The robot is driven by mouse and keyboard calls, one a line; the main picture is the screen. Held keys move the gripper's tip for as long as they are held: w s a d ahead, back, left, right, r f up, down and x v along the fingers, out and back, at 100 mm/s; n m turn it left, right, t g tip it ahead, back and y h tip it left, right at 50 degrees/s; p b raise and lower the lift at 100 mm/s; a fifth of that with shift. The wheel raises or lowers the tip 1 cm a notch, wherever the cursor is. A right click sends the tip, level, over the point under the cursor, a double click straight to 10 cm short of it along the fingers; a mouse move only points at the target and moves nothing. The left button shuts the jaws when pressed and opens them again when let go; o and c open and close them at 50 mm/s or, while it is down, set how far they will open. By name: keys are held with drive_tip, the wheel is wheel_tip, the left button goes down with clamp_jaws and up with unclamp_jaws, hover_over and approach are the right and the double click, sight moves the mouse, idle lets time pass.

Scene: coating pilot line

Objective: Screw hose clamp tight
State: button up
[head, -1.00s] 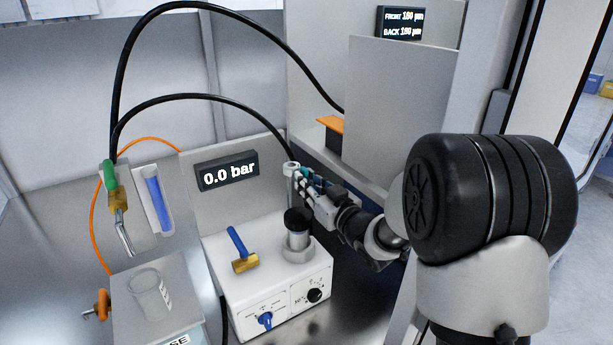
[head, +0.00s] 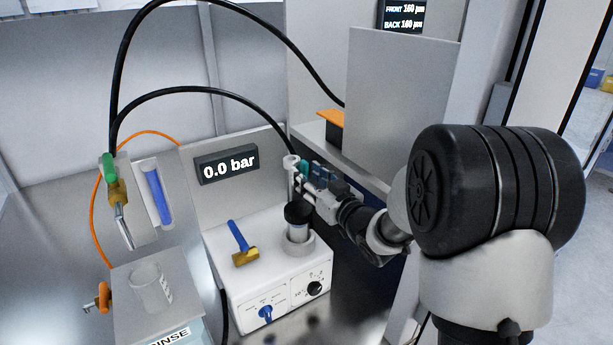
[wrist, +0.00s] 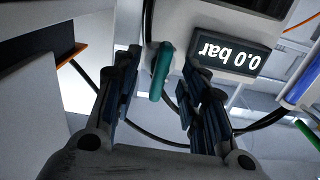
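A teal screw handle, which I take to be the hose clamp's (wrist: 161,72), stands between my fingers in the wrist view, with gaps on both sides. In the head view a teal piece (head: 304,167) shows beside the silver post top, where the black hose (head: 240,101) comes down. My gripper (wrist: 160,65) is open around the handle and does not visibly touch it. In the head view my gripper (head: 311,183) reaches in from the right, just above the black-capped cylinder. The clamp band itself is hidden or too small to make out.
The white unit (head: 270,277) carries a blue-handled brass tool (head: 242,247) and the black-capped cylinder (head: 297,220) close under my gripper. The display (head: 227,166) reads 0.0 bar. A grey panel (head: 398,110) stands behind my arm. A glass beaker (head: 150,288) stands at left.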

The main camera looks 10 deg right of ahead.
drive_tip(key=v, duration=0.5)
drive_tip(key=shift+s+d+b, duration=0.1)
drive_tip(key=shift+s+b, duration=0.15)
drive_tip(key=shift+b, duration=0.15)
drive_tip(key=shift+c, duration=0.4)
